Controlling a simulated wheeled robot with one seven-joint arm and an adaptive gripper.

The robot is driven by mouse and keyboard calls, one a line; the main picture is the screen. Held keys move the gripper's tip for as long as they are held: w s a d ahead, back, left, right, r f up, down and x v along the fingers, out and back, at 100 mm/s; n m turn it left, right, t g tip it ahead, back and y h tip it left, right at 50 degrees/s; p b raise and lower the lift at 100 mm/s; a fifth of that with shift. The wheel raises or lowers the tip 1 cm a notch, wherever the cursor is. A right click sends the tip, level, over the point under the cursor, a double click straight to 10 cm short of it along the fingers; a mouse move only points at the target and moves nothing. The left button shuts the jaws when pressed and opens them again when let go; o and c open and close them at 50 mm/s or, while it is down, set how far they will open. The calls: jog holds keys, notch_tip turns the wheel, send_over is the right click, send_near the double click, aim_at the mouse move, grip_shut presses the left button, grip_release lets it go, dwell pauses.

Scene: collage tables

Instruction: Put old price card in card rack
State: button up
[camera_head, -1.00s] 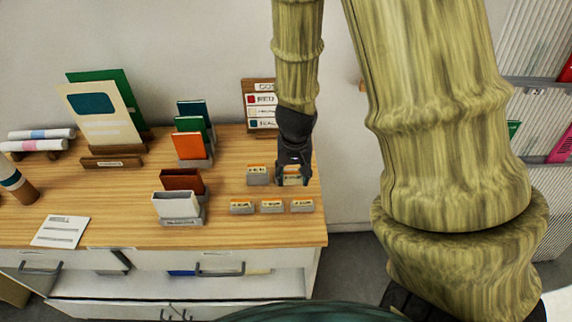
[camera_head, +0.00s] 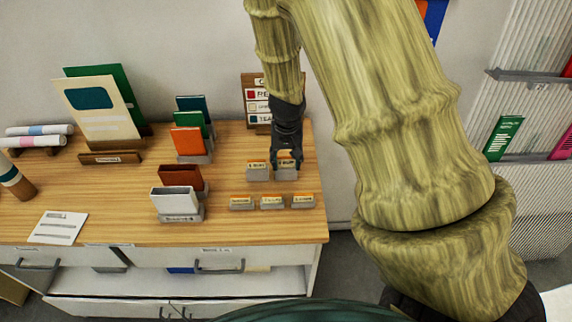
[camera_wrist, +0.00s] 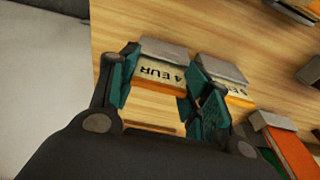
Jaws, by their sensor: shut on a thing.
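My gripper (camera_head: 287,160) is shut on a small price card (camera_head: 286,168) at the back right of the wooden table. In the wrist view the gripper (camera_wrist: 163,95) has its teal fingers on both sides of this card (camera_wrist: 160,71), which reads "4 EUR" and has a grey block at its edge. A similar price card (camera_head: 257,168) in a grey holder stands just left of it, and it also shows in the wrist view (camera_wrist: 238,98). Whether the held card touches the table cannot be told. Which item is the card rack is unclear.
Three price cards in grey holders, left (camera_head: 242,202), middle (camera_head: 272,202) and right (camera_head: 302,201), line the front. A colour board (camera_head: 260,85) stands behind my gripper. Coloured cards (camera_head: 187,141) in grey racks and a white-fronted holder (camera_head: 175,201) stand left. Bare wood (camera_head: 120,185) lies further left.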

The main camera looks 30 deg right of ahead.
jog(key=shift+f, duration=0.45)
jog(key=o, duration=0.7)
jog(key=shift+r, duration=0.15)
jog(key=r, duration=0.4)
jog(key=s+r, duration=0.1)
jog(key=r, duration=0.3)
jog(key=a+r+b, duration=0.1)
jog(key=r, duration=0.3)
jog(key=shift+s, duration=0.25)
